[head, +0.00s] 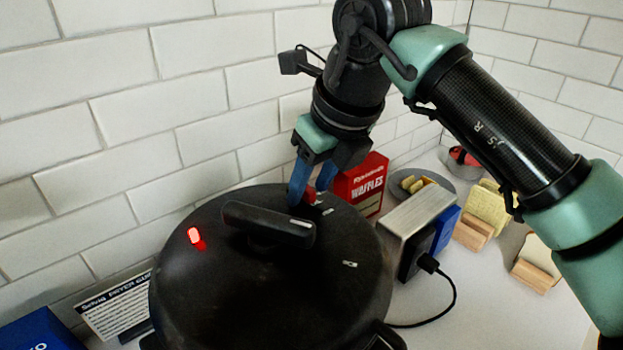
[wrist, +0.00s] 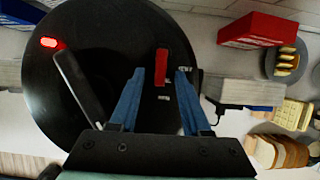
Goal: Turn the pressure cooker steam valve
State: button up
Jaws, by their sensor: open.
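The black pressure cooker (head: 200,290) stands on the counter, its round dark lid also filling the left of the wrist view (wrist: 60,100). A long black handle (head: 262,222) crosses the lid; it shows in the wrist view (wrist: 80,85) left of my fingers. The small red steam valve (wrist: 162,66) lies between my fingertips in the wrist view, with visible gaps on both sides. In the head view only a bit of red (head: 309,196) shows behind my finger. My gripper (head: 311,190) is open with blue fingers (wrist: 160,75), pointing down at the lid's far side.
A red light (head: 194,236) glows on the lid's left. A red waffle box (head: 366,182) stands behind the cooker. A metal-topped appliance (head: 415,217) with a cord (head: 450,290) is close on the right. Bread in wooden holders (head: 473,232) stands farther right. White tile walls rise behind.

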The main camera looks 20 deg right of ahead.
grip_shut()
jog(key=shift+d+r+n, duration=0.1)
jog(key=shift+n, duration=0.2)
jog(key=n+p, duration=0.1)
jog(key=n, duration=0.1)
jog(key=w+d+n+g+y+p, duration=0.1)
jog(key=n, duration=0.1)
jog(key=shift+d+r+y+p, duration=0.1)
jog(key=shift+r+y+p, duration=0.1)
jog(key=shift+y+p, duration=0.1)
jog(key=n+p, duration=0.2)
jog(key=n+g, duration=0.1)
jog(key=shift+w+d+y+p, duration=0.3)
jog(key=shift+w+p, duration=0.1)
jog(key=shift+w+d+f+n+g+p, duration=0.1)
jog(key=shift+w+n+g+p, duration=0.1)
jog(key=shift+n+p, duration=0.35)
jog(key=shift+w+n+g+p, duration=0.1)
jog(key=shift+n+g+p, duration=0.15)
jog(key=shift+n, duration=0.4)
grip_release()
jog(key=shift+f, duration=0.15)
